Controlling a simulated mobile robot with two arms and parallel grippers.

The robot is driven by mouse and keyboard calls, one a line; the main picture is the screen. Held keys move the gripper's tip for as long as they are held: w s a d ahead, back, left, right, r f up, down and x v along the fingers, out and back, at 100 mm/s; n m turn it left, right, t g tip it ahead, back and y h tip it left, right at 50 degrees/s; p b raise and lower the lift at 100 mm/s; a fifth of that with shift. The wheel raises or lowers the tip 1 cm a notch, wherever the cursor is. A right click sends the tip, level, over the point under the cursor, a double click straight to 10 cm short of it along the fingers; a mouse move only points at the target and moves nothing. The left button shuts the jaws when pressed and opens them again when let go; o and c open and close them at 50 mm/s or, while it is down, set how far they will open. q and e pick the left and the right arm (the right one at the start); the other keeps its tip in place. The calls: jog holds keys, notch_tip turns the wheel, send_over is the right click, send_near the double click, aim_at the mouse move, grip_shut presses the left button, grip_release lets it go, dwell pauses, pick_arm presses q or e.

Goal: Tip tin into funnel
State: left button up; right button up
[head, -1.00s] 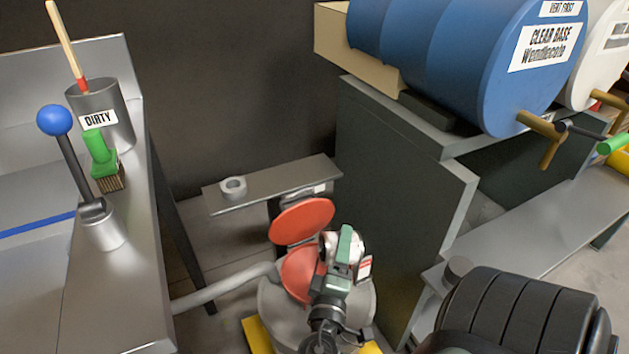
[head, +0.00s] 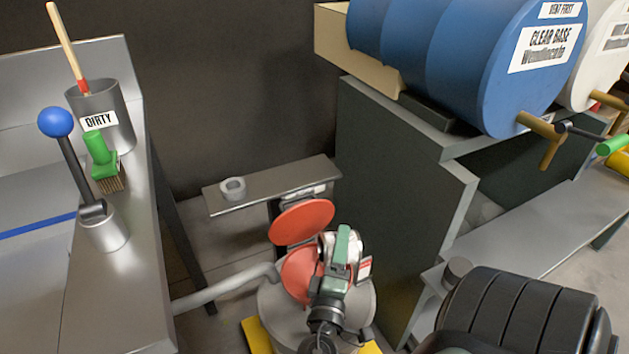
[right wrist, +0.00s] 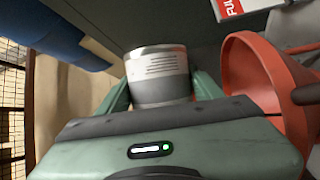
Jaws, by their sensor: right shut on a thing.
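My right gripper (head: 341,258) is shut on a small silver tin with a printed pale label; the tin (right wrist: 158,72) shows best between the green fingers in the right wrist view. In the head view the gripper mostly hides the tin. The red funnel (head: 297,274) sits on a grey drum (head: 275,312), just left of the gripper, with its round red lid (head: 303,221) raised behind it. In the right wrist view the funnel (right wrist: 250,75) is to the right of the tin, apart from it. I cannot tell the tin's exact tilt. My left gripper is out of view.
A narrow shelf (head: 285,182) with a small grey ring (head: 232,188) stands behind the drum. A dark green cabinet (head: 400,200) with a blue barrel (head: 490,70) rises at right. A steel bench (head: 125,300) with a DIRTY pot (head: 105,100) is at left.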

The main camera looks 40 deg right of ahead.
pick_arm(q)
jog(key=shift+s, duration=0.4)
pick_arm(e)
jog(key=shift+r+n, duration=0.15)
jog(key=shift+n, duration=0.25)
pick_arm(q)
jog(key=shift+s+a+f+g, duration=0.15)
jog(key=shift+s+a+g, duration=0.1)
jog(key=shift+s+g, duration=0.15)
pick_arm(e)
jog(key=shift+w+a+r+n+t, duration=0.15)
jog(key=shift+n+t, duration=0.15)
jog(key=shift+n, duration=0.1)
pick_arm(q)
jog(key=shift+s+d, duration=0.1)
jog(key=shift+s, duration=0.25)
pick_arm(e)
jog(key=shift+a+r+n, duration=0.1)
jog(key=shift+n, duration=0.2)
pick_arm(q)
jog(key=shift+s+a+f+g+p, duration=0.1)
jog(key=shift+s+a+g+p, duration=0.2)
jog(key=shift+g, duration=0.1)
pick_arm(e)
jog(key=shift+w+a+r+n+t+h, duration=0.1)
jog(key=shift+n+t+h, duration=0.2)
jog(key=shift+n, duration=0.1)
